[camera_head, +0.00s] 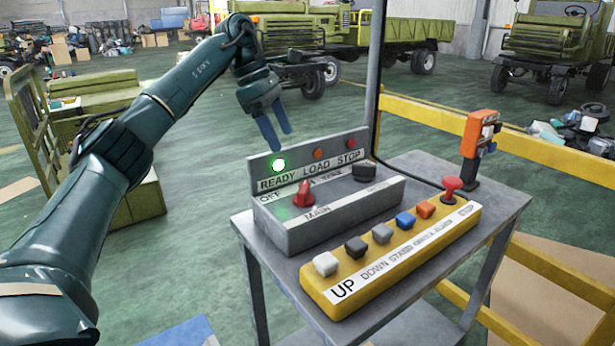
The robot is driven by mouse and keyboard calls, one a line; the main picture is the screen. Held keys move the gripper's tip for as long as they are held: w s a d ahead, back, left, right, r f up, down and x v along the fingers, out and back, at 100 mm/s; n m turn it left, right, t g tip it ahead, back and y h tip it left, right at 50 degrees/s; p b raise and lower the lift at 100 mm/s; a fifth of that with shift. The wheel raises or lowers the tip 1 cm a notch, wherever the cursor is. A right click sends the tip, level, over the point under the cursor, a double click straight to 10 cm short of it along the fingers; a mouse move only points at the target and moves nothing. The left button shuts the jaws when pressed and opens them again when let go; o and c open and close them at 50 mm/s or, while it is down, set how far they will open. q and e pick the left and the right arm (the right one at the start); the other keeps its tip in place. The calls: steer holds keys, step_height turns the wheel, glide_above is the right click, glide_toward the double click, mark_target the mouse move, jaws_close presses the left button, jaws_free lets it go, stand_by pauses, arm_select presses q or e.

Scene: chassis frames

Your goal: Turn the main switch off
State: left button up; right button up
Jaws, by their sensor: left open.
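The main switch (304,195) is a red rotary knob on top of a grey control box (345,218), above the label MAIN. An OFF label is to its left; the label on its other side is partly hidden by the knob. The green READY lamp (278,165) on the box's back panel is lit. The LOAD and STOP lamps look dim orange and red. My left gripper (273,134) is open and empty, pointing down, above and behind the panel near the READY lamp. It appears apart from the knob. My right gripper is not in view.
The box stands on a grey metal table (490,200). In front lies a yellow button box (390,255) with several coloured buttons and a red mushroom button (452,188). A black knob (364,171) sits right of the switch. An orange device (479,145) stands behind, near a yellow rail (420,113).

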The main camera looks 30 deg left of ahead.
mark_target(303, 186)
arm_select(q)
steer(key=x, duration=1.2)
steer(key=shift+s+d, duration=0.1)
steer(key=shift+s, duration=0.1)
steer(key=shift+c, duration=0.4)
steer(key=c, duration=0.9)
